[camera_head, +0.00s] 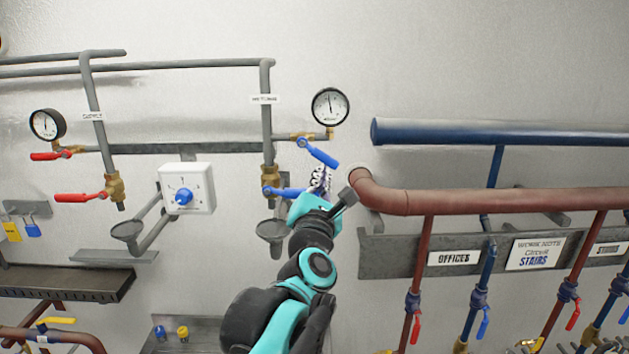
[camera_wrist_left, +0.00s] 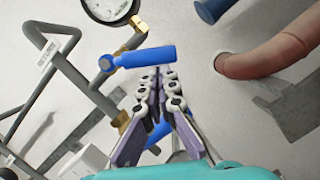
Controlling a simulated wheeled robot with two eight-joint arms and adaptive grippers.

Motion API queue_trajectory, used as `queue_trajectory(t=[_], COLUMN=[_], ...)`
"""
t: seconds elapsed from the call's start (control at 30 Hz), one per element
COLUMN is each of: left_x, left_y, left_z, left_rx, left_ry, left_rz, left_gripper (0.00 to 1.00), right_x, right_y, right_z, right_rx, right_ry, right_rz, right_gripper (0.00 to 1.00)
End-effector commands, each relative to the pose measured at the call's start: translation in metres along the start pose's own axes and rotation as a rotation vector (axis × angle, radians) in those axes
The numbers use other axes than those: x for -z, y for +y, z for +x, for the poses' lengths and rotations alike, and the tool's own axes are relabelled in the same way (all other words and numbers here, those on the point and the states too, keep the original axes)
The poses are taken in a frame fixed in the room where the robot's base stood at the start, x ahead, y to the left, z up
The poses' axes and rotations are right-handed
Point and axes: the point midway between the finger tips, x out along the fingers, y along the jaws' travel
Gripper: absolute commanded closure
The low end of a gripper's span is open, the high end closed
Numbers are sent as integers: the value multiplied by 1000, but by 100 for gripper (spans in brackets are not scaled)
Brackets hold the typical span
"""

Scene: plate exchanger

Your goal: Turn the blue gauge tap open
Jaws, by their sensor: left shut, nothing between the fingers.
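The blue gauge tap (camera_head: 320,154) is a blue lever on a brass fitting below the round white gauge (camera_head: 330,106). Its lever slopes down to the right in the head view. In the left wrist view the blue lever (camera_wrist_left: 145,56) lies across the picture, just beyond the fingertips. My left gripper (camera_head: 320,176) is shut and empty, right below the lever's free end. Its fingertips (camera_wrist_left: 164,74) meet in the left wrist view; whether they touch the lever I cannot tell. My right gripper is not in view.
A second blue lever (camera_head: 284,192) sits lower on the grey pipe, partly behind my gripper. A red-brown pipe (camera_head: 440,201) ends close to the right of my wrist, with a blue pipe (camera_head: 500,134) above it. A white dial box (camera_head: 187,188) stands left.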

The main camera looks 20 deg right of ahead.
Motion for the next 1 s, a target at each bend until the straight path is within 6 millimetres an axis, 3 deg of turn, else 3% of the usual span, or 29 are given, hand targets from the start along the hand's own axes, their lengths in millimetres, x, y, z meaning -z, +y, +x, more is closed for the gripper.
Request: queue_trajectory(t=[0.5,1.0], left_x=[-30,-39], left_y=[-8,-7], left_z=[7,10], left_rx=[-101,-103], left_ry=[-1,0], left_rz=[-409,-413], left_gripper=[100,100], right_x=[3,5], right_y=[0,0], right_z=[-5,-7], right_rx=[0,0], right_ry=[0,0], right_rz=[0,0], right_gripper=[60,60])
